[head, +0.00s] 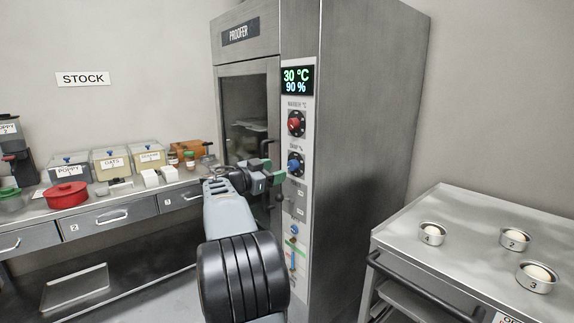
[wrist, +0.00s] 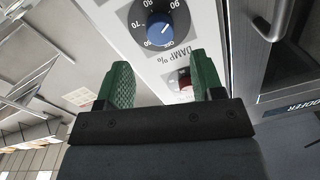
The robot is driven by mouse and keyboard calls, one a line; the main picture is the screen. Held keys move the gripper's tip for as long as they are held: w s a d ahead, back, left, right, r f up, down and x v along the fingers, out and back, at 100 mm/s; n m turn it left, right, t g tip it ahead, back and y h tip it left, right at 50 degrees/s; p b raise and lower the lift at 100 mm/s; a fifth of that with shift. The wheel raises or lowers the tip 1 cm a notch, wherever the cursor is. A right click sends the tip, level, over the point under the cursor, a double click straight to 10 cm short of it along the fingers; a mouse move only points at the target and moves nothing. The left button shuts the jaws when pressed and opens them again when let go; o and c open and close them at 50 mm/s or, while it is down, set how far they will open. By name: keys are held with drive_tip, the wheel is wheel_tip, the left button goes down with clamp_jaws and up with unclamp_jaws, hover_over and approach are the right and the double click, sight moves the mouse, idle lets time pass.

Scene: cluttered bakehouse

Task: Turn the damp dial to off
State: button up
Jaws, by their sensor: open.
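The blue damp dial (head: 294,166) is on the white control strip of the proofer (head: 365,120), below the red warmer dial (head: 296,123). In the wrist view the damp dial (wrist: 160,26) is at the top, above the DAMP % label, with numbers around its rim; I cannot tell its pointer setting clearly. The display (head: 296,80) reads 30 °C and 90 %. My gripper (head: 273,171) is open with green fingers, just in front of and left of the damp dial. In the wrist view the open fingers (wrist: 163,77) are empty and apart from the dial.
Below the dials are more controls, including another blue knob (head: 294,230). The proofer's glass door (head: 247,110) is left of the strip. A counter (head: 125,208) with tubs stands left. A steel table (head: 455,215) with several small tins stands right.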

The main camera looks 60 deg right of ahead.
sight(290, 166)
drive_tip(key=shift+p+x, duration=0.6)
drive_tip(key=shift+x, duration=2.3)
drive_tip(key=shift+f, duration=0.1)
drive_tip(key=c, duration=0.9)
